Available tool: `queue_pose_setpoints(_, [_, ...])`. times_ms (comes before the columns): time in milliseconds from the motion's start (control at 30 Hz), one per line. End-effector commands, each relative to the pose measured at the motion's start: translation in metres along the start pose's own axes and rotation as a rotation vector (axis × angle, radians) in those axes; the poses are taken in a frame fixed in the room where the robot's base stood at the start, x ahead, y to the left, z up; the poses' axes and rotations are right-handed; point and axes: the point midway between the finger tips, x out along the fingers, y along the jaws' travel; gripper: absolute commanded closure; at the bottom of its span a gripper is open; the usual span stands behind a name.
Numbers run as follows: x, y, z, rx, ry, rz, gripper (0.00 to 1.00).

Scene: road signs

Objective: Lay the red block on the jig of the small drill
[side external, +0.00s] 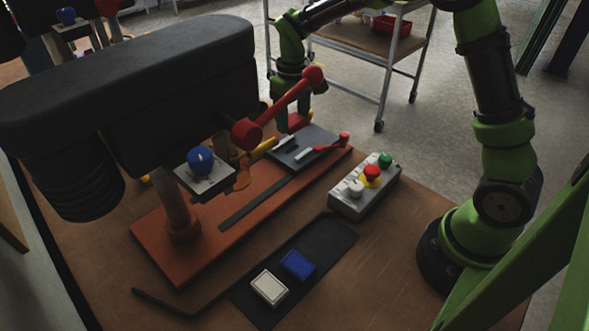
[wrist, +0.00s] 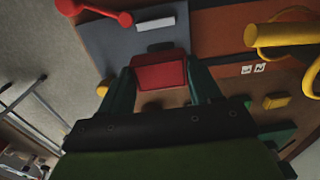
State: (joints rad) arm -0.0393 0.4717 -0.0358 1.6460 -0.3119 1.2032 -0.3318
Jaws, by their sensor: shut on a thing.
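My gripper (side external: 292,112) is shut on the red block (side external: 298,122), behind the jig in the side view. In the wrist view the red block (wrist: 159,74) sits between the two fingers of my gripper (wrist: 160,76). The jig is a grey plate (side external: 318,137) with a red-handled lever, on the orange base of the small drill (side external: 165,245). In the wrist view the jig (wrist: 110,42) shows just ahead of the block, with a pale bar on it. The block appears raised above the jig's near edge; its exact height is unclear.
The drill's red feed lever (side external: 285,105) and a yellow part (side external: 262,146) are close to my gripper. A button box (side external: 364,189) stands right of the base. A dark tray (side external: 335,238) holds a white block (side external: 269,287) and a blue block (side external: 298,265).

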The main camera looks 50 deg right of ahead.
Motion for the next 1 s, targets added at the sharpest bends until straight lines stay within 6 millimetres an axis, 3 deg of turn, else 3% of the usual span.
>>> queue_pose_setpoints(100, [0.021, 0.0, 0.001, 0.0, -0.003, 0.0, 0.71])
queue_pose_setpoints(500, [0.066, 0.0, 0.0, -0.001, 0.0, 0.0, 0.71])
queue_pose_setpoints(900, [0.071, 0.0, 0.0, -0.001, 0.0, 0.0, 0.71])
queue_pose_setpoints(933, [0.072, 0.0, 0.0, -0.001, 0.0, 0.0, 0.35])
queue_pose_setpoints(1000, [0.072, 0.0, 0.0, -0.001, 0.0, 0.0, 0.25])
